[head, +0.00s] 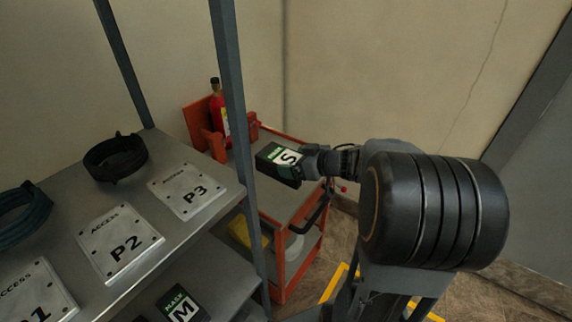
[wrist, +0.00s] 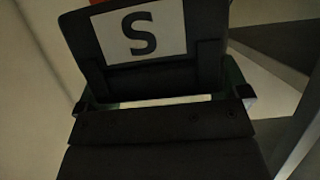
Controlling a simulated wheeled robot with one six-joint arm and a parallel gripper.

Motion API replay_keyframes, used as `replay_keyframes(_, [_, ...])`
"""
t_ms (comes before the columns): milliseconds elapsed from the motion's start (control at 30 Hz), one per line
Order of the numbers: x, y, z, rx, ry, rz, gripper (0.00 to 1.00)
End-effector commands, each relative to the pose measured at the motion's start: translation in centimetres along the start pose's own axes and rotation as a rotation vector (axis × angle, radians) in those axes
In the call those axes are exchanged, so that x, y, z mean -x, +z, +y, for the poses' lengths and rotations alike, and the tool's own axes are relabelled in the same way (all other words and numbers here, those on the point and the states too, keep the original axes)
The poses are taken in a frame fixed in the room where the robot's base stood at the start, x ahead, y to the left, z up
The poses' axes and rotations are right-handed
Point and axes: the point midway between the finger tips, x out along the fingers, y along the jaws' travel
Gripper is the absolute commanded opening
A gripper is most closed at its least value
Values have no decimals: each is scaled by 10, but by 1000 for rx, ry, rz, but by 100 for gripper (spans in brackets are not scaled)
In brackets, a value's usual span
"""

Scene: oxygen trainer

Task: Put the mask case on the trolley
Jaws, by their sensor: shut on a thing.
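The mask case (head: 281,164) is dark with a green strip and a white label marked S. It is held over the trolley's top in the head view, and I cannot tell whether it touches the surface. My gripper (head: 309,163) is shut on the case's right end. In the wrist view the case (wrist: 205,30) fills the upper middle, with my gripper (wrist: 165,105) across its near edge. The trolley (head: 265,206) has a grey top and an orange frame, and stands behind the shelf post.
A red cylinder (head: 219,112) stands at the trolley's back left. A grey shelf (head: 160,229) at left bears plates marked P1, P2 and P3 (head: 188,192) and a black coil (head: 115,158). A case marked M (head: 181,308) lies on the lower shelf. The shelf post (head: 240,140) rises left of the held case.

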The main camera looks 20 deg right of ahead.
Motion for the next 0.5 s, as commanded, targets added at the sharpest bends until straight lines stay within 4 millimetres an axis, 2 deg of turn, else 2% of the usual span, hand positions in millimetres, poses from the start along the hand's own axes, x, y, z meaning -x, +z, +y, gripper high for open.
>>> replay_keyframes(267, [-47,17,59,-2,0,1,53])
replay_keyframes(500, [-75,44,84,-1,1,2,53])
